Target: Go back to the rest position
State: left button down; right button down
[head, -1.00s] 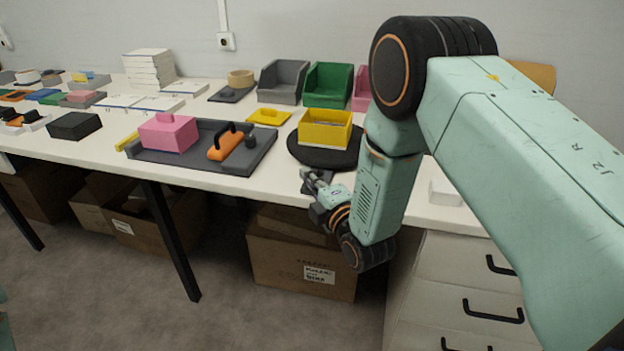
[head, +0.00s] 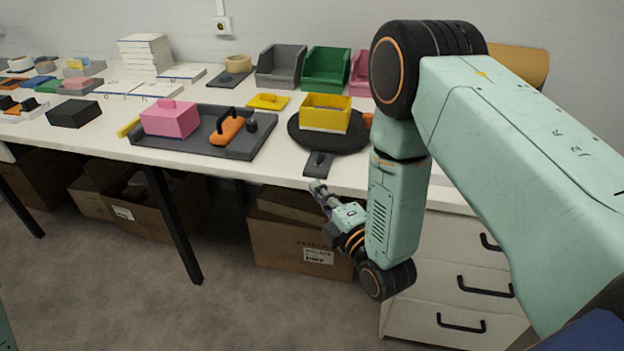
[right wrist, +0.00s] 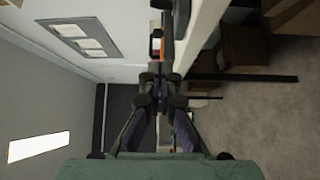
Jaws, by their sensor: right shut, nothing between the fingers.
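My right gripper (head: 318,188) is at the table's front edge, just in front of a small dark plate (head: 318,164), with my arm coming in from the right. In the right wrist view the fingers (right wrist: 160,70) meet, shut and empty. An orange and black thing shows beyond the fingertips there; I cannot tell exactly what it is. My left gripper does not show in either view.
The white table (head: 290,172) holds a grey tray (head: 245,150) with a pink box (head: 170,118), and a yellow bin (head: 325,112) on a black round base (head: 300,137). Cartons (head: 290,245) stand below. White drawers (head: 445,275) stand at the right.

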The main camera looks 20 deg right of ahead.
jog(key=shift+s, duration=0.1)
dwell(0.5)
jog(key=s+f+m+g+h, duration=0.2)
jog(key=s+f+m+g, duration=0.7)
jog(key=f+m, duration=0.4)
jog(key=s+f+m+g, duration=0.2)
jog(key=s+g, duration=0.1)
jog(key=s, duration=0.6)
jog(key=s+d+f+m+g, duration=0.1)
jog(key=s+f+m+g, duration=0.1)
jog(key=s, duration=0.6)
jog(key=s+f+m+g, duration=0.2)
jog(key=s+f+g, duration=0.1)
jog(key=s, duration=0.6)
jog(key=shift+s+d+m+g+h, duration=0.3)
jog(key=shift+d+m+g, duration=0.1)
jog(key=shift+g, duration=0.1)
